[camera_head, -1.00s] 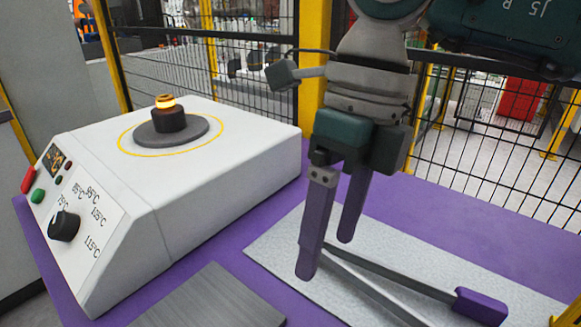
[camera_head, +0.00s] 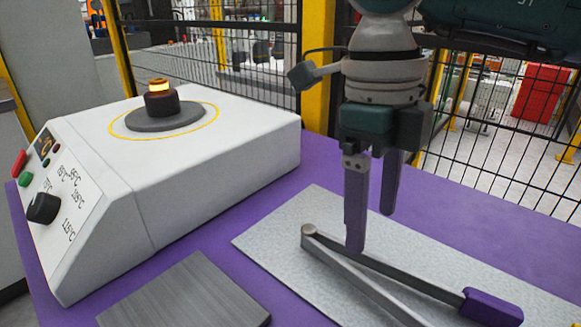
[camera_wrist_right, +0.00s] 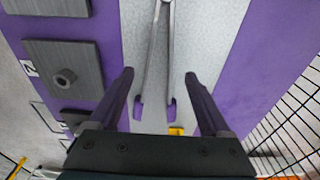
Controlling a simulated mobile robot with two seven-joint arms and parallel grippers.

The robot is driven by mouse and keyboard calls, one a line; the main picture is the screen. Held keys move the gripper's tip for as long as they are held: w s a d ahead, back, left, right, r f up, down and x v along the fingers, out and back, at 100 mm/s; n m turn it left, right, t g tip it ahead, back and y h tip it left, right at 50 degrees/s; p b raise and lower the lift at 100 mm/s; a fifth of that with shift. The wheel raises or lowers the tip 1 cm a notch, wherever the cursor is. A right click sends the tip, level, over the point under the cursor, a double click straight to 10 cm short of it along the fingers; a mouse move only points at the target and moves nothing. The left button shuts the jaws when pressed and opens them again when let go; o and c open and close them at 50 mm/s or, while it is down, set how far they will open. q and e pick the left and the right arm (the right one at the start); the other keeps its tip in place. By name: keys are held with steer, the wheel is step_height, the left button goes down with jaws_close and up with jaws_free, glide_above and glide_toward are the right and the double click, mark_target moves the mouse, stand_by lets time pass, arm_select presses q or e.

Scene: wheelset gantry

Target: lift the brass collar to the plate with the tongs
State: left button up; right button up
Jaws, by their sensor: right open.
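The brass collar (camera_head: 159,86) glows orange on a dark post above the round disc of the white heater (camera_head: 215,160). The tongs (camera_head: 400,282) lie on a pale grey mat, their pivot end towards the heater and purple handles towards the near right. In the right wrist view the tongs (camera_wrist_right: 150,60) run between my fingers, legs slightly spread. My right gripper (camera_head: 372,230) is open and empty above the tongs; its fingertips also show in the wrist view (camera_wrist_right: 159,75). A dark grey plate (camera_head: 185,295) lies at the front. My left gripper is out of view.
The wrist view shows another dark plate with a round boss (camera_wrist_right: 65,78). The heater has a black knob (camera_head: 43,208) and coloured buttons. A mesh fence (camera_head: 490,120) and yellow post (camera_head: 317,70) stand behind the purple table (camera_head: 470,215). The table is clear right of the mat.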

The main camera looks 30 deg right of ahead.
mark_target(369, 261)
steer(key=f+b, duration=0.3)
steer(key=f, duration=0.2)
steer(key=f+b, duration=0.2)
steer(key=f, duration=0.1)
steer(key=shift+s+d+b, duration=0.15)
steer(key=shift+s+b, duration=0.15)
steer(key=shift+s, duration=0.05)
steer(key=c, duration=0.7)
steer(key=shift+r, duration=0.1)
step_height(369, 261, up, 12)
steer(key=p, duration=1)
